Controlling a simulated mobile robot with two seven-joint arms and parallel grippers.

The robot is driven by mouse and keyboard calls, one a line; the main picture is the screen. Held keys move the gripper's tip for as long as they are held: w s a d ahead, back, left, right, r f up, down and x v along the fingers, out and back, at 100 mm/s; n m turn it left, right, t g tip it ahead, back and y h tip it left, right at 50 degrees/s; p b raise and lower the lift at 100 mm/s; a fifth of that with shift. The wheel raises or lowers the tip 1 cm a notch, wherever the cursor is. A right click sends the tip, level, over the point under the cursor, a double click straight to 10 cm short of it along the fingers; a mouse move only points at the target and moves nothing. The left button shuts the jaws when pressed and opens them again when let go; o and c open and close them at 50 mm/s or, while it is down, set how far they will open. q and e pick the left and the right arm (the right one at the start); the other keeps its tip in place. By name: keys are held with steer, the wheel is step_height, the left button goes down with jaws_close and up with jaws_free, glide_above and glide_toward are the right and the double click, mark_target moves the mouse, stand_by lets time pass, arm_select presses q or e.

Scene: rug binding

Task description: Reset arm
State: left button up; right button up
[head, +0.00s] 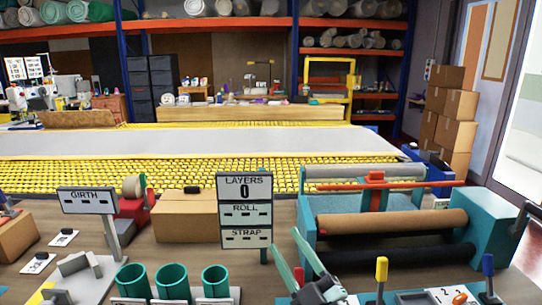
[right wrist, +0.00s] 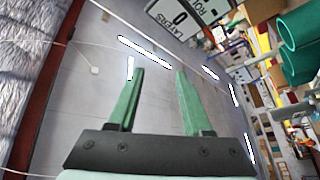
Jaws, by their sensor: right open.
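My right gripper (head: 294,252) is at the lower middle of the head view, in front of the worktable's near part and right of the LAYERS sign (head: 244,203). In the right wrist view, its two green fingers (right wrist: 160,72) stand apart with nothing between them. My left gripper does not show in either view.
A teal roller machine (head: 490,225) with brown and black rolls stands to the right. Three green cups (head: 172,283), a GIRTH sign (head: 87,200) and a cardboard box (head: 185,218) are to the left. A yellow roller conveyor (head: 200,178) lies behind.

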steer(key=s+d+f+m+g+h, duration=0.3)
steer(key=s+d+f+m+h, duration=0.15)
steer(key=d+f, duration=0.4)
steer(key=s+d+f+m+g+h, duration=0.4)
steer(key=d+f+m+h, duration=0.15)
steer(key=f, duration=0.55)
steer(key=s+d+f+m+g, duration=0.15)
steer(key=s+f+g, duration=0.3)
steer(key=s, duration=0.55)
steer(key=s+d+f+m+g, duration=0.15)
steer(key=s+f+g, duration=0.3)
steer(key=s, duration=0.55)
steer(key=w+a+f+t+y+p, duration=0.2)
steer(key=w+a+f+t+p, duration=0.1)
steer(key=p, duration=0.4)
steer(key=shift+w+a+f+n+t+p, duration=0.4)
steer(key=shift+w+t, duration=0.45)
steer(key=shift+t, duration=0.55)
steer(key=shift+d+f, duration=0.1)
